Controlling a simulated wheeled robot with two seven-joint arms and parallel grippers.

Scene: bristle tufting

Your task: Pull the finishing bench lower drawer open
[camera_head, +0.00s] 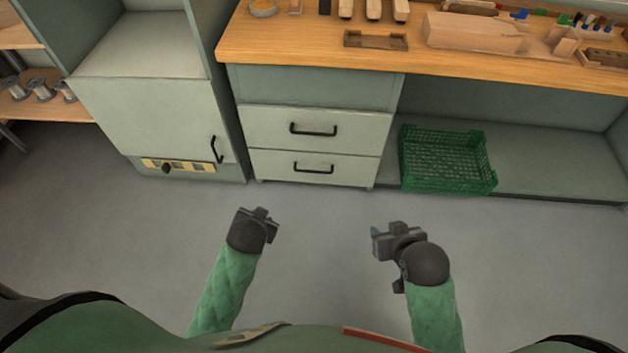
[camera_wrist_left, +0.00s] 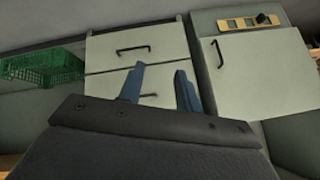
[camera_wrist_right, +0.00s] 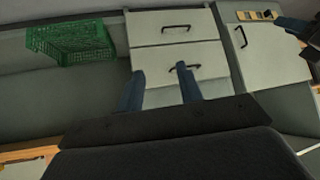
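The lower drawer (camera_head: 345,171) of the finishing bench has a pale front and a dark bar handle (camera_head: 313,168). It is closed, its front in line with the drawer above. It shows upside down in the left wrist view (camera_wrist_left: 110,43) and the right wrist view (camera_wrist_right: 205,22). My right gripper (camera_head: 378,236) is empty, over the floor in front of the bench and right of the handle. Its blue fingers stand apart in the right wrist view (camera_wrist_right: 160,88). My left gripper (camera_head: 265,215) is empty and open, left of the handle and short of it. Neither touches the drawer.
The upper drawer (camera_head: 260,127) is closed. A green crate (camera_head: 447,185) stands on the low shelf right of the drawers. A grey cabinet (camera_head: 150,120) with a handled door stands left. The wooden benchtop (camera_head: 300,45) carries blocks and tools. The floor before the drawers is clear.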

